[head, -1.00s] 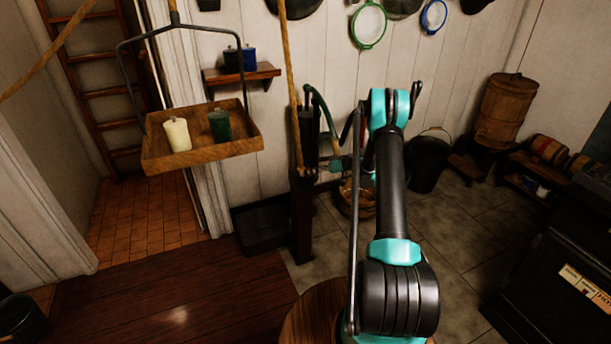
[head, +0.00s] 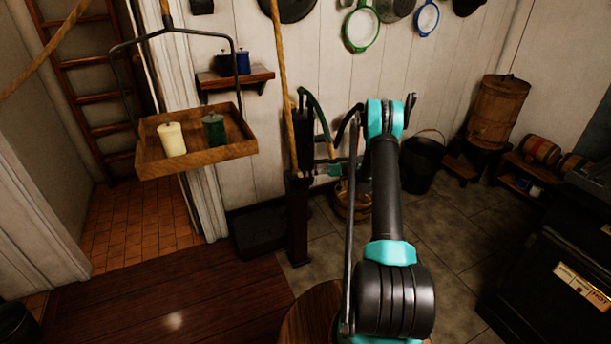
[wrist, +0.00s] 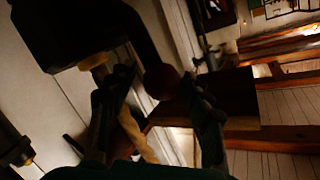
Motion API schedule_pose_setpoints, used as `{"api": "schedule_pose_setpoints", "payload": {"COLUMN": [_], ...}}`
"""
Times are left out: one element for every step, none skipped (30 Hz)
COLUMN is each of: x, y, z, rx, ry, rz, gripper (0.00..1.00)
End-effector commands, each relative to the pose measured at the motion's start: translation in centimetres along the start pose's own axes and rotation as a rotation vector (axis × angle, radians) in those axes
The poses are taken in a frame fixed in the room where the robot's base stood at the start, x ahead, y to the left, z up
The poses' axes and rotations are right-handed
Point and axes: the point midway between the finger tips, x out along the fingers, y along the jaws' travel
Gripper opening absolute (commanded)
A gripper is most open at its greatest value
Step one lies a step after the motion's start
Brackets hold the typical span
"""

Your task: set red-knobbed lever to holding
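In the wrist view, a dark lever ends in a round, dull red knob (wrist: 161,82). The knob shows between the two spread fingers of my gripper (wrist: 157,82), with gaps on both sides. My gripper is open, and I see no contact with the knob. In the head view, my gripper (head: 334,170) is beside a dark post-mounted pump (head: 302,140) with a curved green handle. The red knob cannot be made out there. The wrist view is dark, and any lever position markings cannot be read.
A hanging wooden tray (head: 200,157) holds a cream canister (head: 172,139) and a green one (head: 214,129). A rope (head: 283,80) hangs close to the pump.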

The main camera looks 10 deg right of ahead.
Motion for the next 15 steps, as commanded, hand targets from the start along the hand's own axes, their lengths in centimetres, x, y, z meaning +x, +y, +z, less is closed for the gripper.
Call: {"api": "schedule_pose_setpoints", "payload": {"x": [0.0,0.1,0.1,0.1,0.1,0.1,0.1,0.1,0.0,-0.1,-0.3,-0.7,-1.0,-1.4,-2.0], "y": [0.0,0.0,0.0,0.0,0.0,0.0,0.0,-0.1,0.0,0.0,0.0,0.0,0.0,0.0,0.0], "z": [0.0,0.0,0.0,0.0,0.0,0.0,0.0,0.0,0.0,0.0,0.0,0.0,0.0,0.0,0.0], "rx": [0.000,0.000,0.000,0.000,0.000,0.000,0.000,0.000,0.000,0.000,0.000,0.000,0.000,0.000,0.000], "ry": [0.000,0.000,0.000,0.000,0.000,-0.001,-0.001,-0.001,-0.001,0.000,0.000,0.000,0.001,0.001,0.001], "rz": [-0.001,-0.001,-0.001,-0.001,-0.001,-0.001,-0.001,-0.001,-0.001,-0.001,-0.001,0.000,0.001,0.001,0.001], "gripper": [0.56,0.56,0.56,0.56,0.56,0.56,0.56,0.56,0.56,0.56,0.56,0.56,0.56,0.56,0.56]}}
